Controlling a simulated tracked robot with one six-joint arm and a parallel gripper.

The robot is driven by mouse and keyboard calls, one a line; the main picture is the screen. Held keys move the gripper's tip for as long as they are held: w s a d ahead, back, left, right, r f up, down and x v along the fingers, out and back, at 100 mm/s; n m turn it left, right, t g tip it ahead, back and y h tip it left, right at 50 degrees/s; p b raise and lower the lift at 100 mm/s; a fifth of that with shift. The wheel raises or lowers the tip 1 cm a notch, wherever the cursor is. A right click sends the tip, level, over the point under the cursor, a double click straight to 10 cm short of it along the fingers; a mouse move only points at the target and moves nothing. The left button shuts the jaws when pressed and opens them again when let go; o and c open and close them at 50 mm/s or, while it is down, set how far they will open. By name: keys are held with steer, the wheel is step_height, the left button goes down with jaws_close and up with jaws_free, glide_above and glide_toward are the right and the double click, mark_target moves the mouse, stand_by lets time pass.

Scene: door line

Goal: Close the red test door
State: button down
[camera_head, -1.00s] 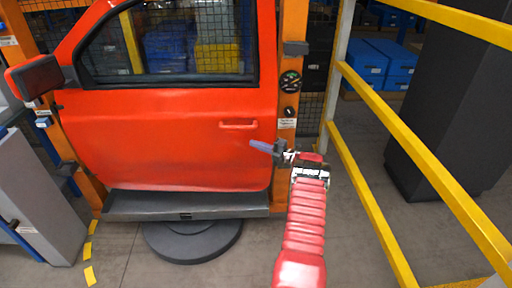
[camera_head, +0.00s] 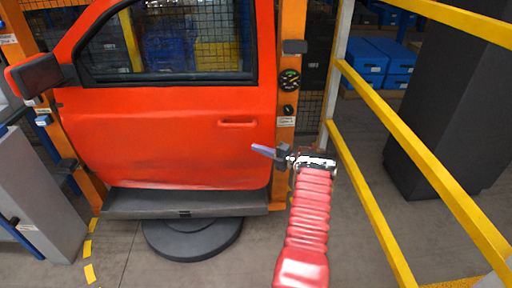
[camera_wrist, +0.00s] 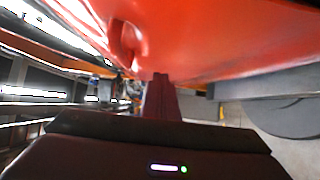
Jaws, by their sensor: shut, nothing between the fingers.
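The red test door (camera_head: 160,135) hangs in an orange frame in the head view, with its window at the top and its handle (camera_head: 238,124) near the right edge. It looks flush or nearly flush with the frame; I cannot tell whether it is latched. My gripper (camera_head: 262,150) is shut and empty, in front of the door's lower right part, below the handle. In the wrist view the door (camera_wrist: 225,40) fills the top, the handle (camera_wrist: 126,42) is at upper left, and my fingers (camera_wrist: 161,95) point towards the door. I cannot tell whether they touch it.
A yellow railing (camera_head: 420,155) runs along the right. A dark sill (camera_head: 185,203) and a round black base (camera_head: 195,240) stand below the door. A grey cabinet (camera_head: 40,195) is at left. A gauge (camera_head: 289,79) sits on the orange post (camera_head: 291,30).

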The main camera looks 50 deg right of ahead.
steer(key=s+d, duration=0.4)
steer(key=s, duration=0.3)
steer(key=shift+s+d, duration=0.2)
steer(key=shift+s, duration=0.15)
